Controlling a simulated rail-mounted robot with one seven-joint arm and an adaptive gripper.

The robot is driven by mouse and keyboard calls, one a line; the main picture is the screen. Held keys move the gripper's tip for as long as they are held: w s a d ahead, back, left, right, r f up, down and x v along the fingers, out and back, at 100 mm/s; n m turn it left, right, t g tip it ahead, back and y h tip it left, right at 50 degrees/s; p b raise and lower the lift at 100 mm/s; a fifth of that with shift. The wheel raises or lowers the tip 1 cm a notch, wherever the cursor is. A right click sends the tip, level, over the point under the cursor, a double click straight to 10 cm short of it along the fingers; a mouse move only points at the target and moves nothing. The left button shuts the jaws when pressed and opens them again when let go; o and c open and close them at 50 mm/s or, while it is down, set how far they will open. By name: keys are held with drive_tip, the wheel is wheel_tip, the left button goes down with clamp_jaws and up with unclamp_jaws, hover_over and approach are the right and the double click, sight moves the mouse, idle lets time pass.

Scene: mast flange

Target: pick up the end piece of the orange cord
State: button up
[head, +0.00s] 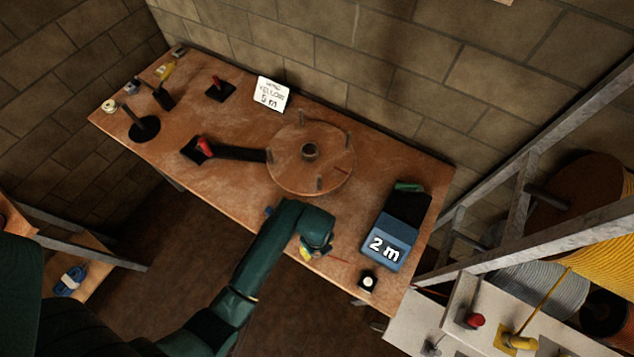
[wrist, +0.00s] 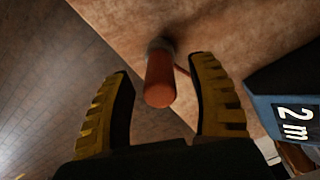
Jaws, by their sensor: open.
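The end piece of the orange cord (wrist: 160,82) shows in the wrist view as a stubby orange-red cylinder with a greyish collar at its far end. A short thin stretch of cord (wrist: 182,70) shows beside it. My gripper (wrist: 163,67) is open, with its yellow ribbed fingers on either side of the end piece. Gaps show between the piece and both fingers. In the head view my gripper (head: 306,254) is at the table's front edge, and my arm hides the end piece. A thin orange line (head: 340,259), likely the cord, shows just right of it.
A blue device marked "2 m" (head: 388,240) stands right of my gripper, with a small black button box (head: 367,281) in front. A round wooden disc with pegs (head: 290,170) and a red-handled lever (head: 205,147) sit farther back on the table (head: 235,185). The floor in front is open.

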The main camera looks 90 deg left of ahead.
drive_tip(key=shift+f, duration=0.75)
clamp_jaws()
